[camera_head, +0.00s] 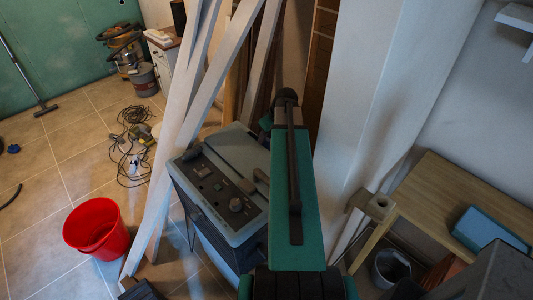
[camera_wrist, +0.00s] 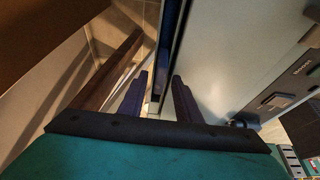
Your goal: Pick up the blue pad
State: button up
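A blue pad (camera_head: 487,229) lies flat on the light wooden table (camera_head: 440,193) at the right of the head view. Its right part is cut off by a dark shape at the lower right corner. The pad does not show in the wrist view. In the wrist view, my gripper (camera_wrist: 158,82) has two dark fingers standing apart with nothing held between them. They point toward a narrow gap beside a pale panel. In the head view my teal arm reaches up the middle, well left of the table, and the fingers cannot be made out.
A grey-topped machine with knobs (camera_head: 222,188) stands just left of my arm. Pale planks (camera_head: 180,115) lean behind it, and a white column (camera_head: 375,90) stands between arm and table. A red bucket (camera_head: 97,228) and cables (camera_head: 131,150) are on the tiled floor at left.

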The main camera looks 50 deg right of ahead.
grip_shut()
jog(key=shift+r, duration=0.2)
notch_tip(320, 180, up, 18)
jog(key=b, duration=0.6)
jog(key=shift+f+b, duration=0.15)
jog(key=shift+b, duration=0.15)
dwell(0.3)
dwell(0.5)
